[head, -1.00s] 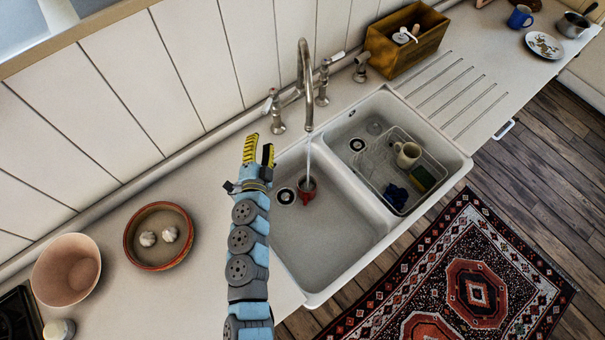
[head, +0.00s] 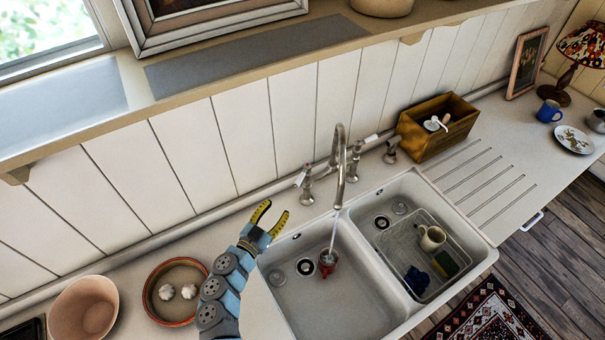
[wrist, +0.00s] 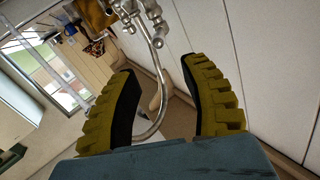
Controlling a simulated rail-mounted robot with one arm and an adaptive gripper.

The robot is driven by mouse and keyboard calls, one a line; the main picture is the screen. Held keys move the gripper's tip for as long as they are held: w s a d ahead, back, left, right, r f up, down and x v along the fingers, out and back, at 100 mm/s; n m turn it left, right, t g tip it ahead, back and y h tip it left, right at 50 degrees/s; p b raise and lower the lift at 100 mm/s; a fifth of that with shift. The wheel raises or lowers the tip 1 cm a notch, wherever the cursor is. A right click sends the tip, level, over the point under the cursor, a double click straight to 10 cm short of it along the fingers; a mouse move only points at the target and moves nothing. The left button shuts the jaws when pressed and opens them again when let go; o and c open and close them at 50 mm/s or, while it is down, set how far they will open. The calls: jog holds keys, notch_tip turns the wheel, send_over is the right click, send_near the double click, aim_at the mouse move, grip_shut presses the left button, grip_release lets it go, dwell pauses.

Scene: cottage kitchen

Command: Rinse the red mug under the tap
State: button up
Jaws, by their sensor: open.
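The red mug (head: 327,266) stands in the left basin (head: 335,303) of the double sink. The tap (head: 340,165) is running, and its stream of water falls onto the mug. My gripper (head: 270,215) is open and empty, raised at the left of the tap, apart from the mug. In the wrist view my gripper's two yellow fingers (wrist: 160,105) are spread, with the tap's curved spout (wrist: 157,90) behind the gap between them. The mug does not show in the wrist view.
The right basin holds a wire rack (head: 392,246) with a cream mug (head: 432,238), a sponge (head: 445,264) and a dark blue item. A wooden box (head: 437,128) stands behind the sink. A bowl with garlic (head: 175,290) and a pink bowl (head: 83,308) sit at left.

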send_near(304, 173)
jog(key=w, duration=0.1)
jog(key=w+d, duration=0.1)
jog(key=shift+w+f, duration=0.3)
jog(key=shift+f, duration=0.05)
jog(key=shift+b+x, duration=0.5)
jog(key=shift+x, duration=1.95)
jog(key=shift+b+x, duration=0.45)
jog(key=shift+x, duration=0.6)
jog(key=shift+d, duration=0.15)
jog(key=shift+r, duration=0.1)
grip_shut()
